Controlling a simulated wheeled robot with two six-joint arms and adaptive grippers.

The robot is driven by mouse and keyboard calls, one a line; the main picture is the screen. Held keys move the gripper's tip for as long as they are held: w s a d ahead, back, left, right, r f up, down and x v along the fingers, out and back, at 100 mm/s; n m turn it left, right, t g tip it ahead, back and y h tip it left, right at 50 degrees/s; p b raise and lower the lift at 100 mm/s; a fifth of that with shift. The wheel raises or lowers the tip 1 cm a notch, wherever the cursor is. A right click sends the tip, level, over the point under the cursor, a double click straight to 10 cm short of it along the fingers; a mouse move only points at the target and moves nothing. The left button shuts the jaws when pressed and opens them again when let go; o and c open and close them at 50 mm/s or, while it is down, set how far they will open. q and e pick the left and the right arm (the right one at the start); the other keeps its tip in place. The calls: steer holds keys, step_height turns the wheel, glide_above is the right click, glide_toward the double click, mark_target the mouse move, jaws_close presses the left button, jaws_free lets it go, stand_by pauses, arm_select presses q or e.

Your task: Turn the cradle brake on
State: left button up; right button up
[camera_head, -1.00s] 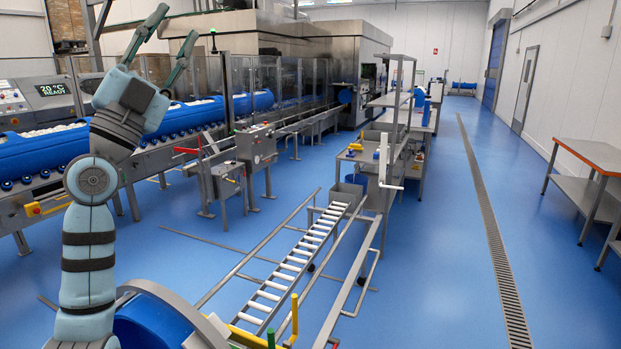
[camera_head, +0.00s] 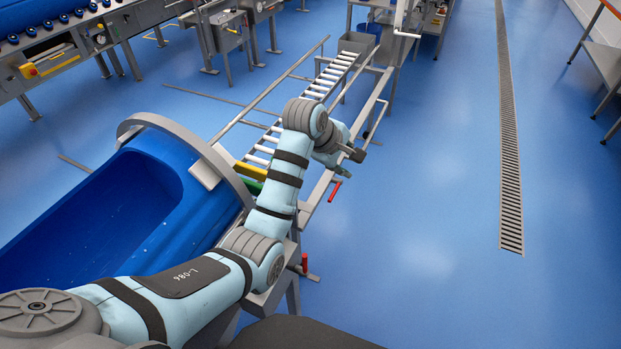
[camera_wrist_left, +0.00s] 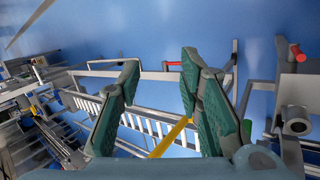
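A blue tub (camera_head: 150,262) lies in a cradle with a grey hoop (camera_head: 222,165) at the lower left of the head view. Beside the hoop are a yellow bar (camera_head: 250,171) and a green part (camera_head: 248,186), partly hidden by my left arm. A red handle (camera_head: 335,191) and a red knob (camera_head: 304,262) show on the frame to the right. I cannot tell which is the brake. My left gripper (camera_head: 356,162) is above the red handle in the picture. The wrist view shows its green fingers (camera_wrist_left: 160,75) apart and empty, with the yellow bar (camera_wrist_left: 172,137) between them. My right gripper is out of view.
A roller track (camera_head: 318,92) with side rails runs away from the cradle. In the wrist view, the red handle (camera_wrist_left: 173,64) and red knob (camera_wrist_left: 297,52) sit on the frame. Blue floor with a drain grate (camera_head: 510,150) is clear on the right.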

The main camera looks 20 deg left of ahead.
mark_target(305, 254)
arm_select(q)
steer(key=s+a+f+n+g+y, duration=0.1)
steer(key=s+a+f+n+g, duration=0.15)
steer(key=s+f, duration=0.35)
steer(key=s+a+f+n+g+y, duration=0.2)
steer(key=s+a+f+g, duration=0.15)
steer(key=s+f, duration=0.35)
steer(key=f+b, duration=0.1)
steer(key=f, duration=0.3)
steer(key=f+b, duration=0.2)
steer(key=f, duration=0.3)
steer(key=d+f+b, duration=0.1)
steer(key=f+b, duration=0.1)
steer(key=f, duration=0.3)
steer(key=shift+f, duration=0.1)
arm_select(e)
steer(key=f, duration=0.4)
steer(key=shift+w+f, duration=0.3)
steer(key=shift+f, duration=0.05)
